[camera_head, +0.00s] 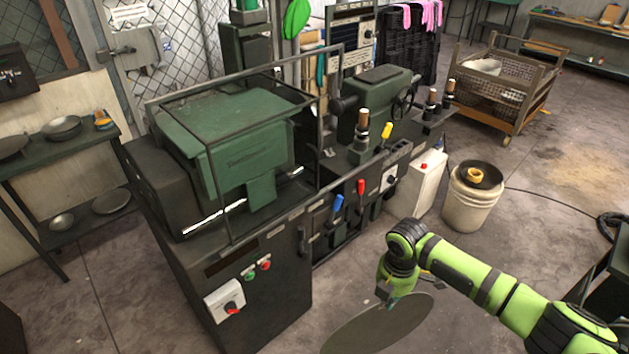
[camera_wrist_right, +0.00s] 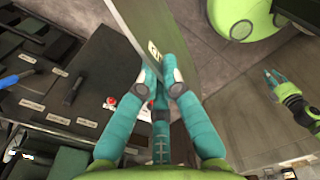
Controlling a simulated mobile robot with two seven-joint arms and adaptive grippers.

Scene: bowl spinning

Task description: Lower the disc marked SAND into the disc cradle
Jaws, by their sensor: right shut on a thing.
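A large thin grey disc (camera_head: 380,325) hangs from my right gripper (camera_head: 393,300) at the bottom of the head view, tilted and clear of the green lathe. In the right wrist view the teal fingers of my right gripper (camera_wrist_right: 165,85) are shut on the disc's edge, and the disc (camera_wrist_right: 140,20) stretches up and away from them. A small pale label (camera_wrist_right: 155,50) on it is too small to read. A green and teal gripper, which looks like my left (camera_wrist_right: 271,78), shows at the right; its opening is unclear. I cannot make out the disc cradle.
A green lathe (camera_head: 240,140) with a black frame fills the middle left. A white bucket (camera_head: 470,205) and a white box (camera_head: 425,185) stand beside it. A wire cart (camera_head: 500,95) is behind. Floor at right centre is open, with a black cable.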

